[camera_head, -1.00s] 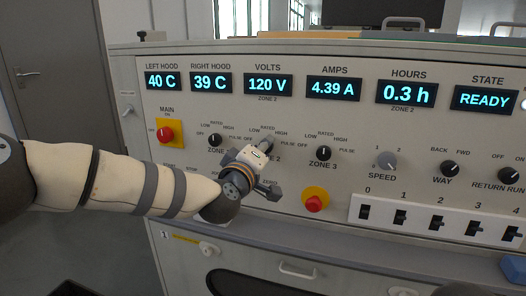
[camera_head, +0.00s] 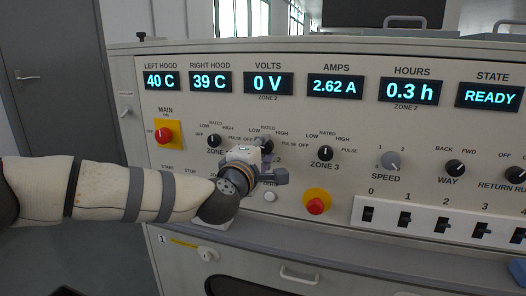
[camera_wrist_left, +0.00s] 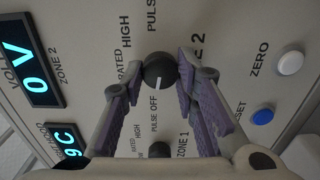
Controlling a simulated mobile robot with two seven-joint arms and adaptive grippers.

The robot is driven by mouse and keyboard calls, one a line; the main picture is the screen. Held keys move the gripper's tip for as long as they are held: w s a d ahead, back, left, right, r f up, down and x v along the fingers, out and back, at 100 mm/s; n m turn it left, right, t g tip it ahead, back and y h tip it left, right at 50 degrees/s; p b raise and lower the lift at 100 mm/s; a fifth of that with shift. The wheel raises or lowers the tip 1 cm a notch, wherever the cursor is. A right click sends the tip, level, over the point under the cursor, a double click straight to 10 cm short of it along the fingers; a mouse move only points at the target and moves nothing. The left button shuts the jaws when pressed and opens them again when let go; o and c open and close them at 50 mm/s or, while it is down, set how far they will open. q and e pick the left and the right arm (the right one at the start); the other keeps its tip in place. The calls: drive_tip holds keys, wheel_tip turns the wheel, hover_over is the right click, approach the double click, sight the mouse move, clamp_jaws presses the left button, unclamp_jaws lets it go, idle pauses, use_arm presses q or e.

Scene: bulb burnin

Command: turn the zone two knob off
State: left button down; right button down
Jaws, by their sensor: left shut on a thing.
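The zone two knob (camera_wrist_left: 160,68) is round and dark with a white pointer line. In the left wrist view its line points at the OFF mark (camera_wrist_left: 154,104). My left gripper (camera_wrist_left: 162,78) is shut on this knob, a purple-padded finger on either side. In the head view my left gripper (camera_head: 261,152) covers most of the knob and part of its label. The volts display (camera_head: 268,83) reads 0 V, zone 2. The right gripper is not in view.
The zone 1 knob (camera_head: 214,140) and zone 3 knob (camera_head: 325,153) sit on either side. A red main switch (camera_head: 164,135) is at left and a red button (camera_head: 316,206) below right. The amps display (camera_head: 335,87) reads 2.62 A.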

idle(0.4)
use_arm(q)
drive_tip(key=c, duration=1.2)
unclamp_jaws()
drive_tip(key=shift+c, duration=0.2)
drive_tip(key=v, duration=1.2)
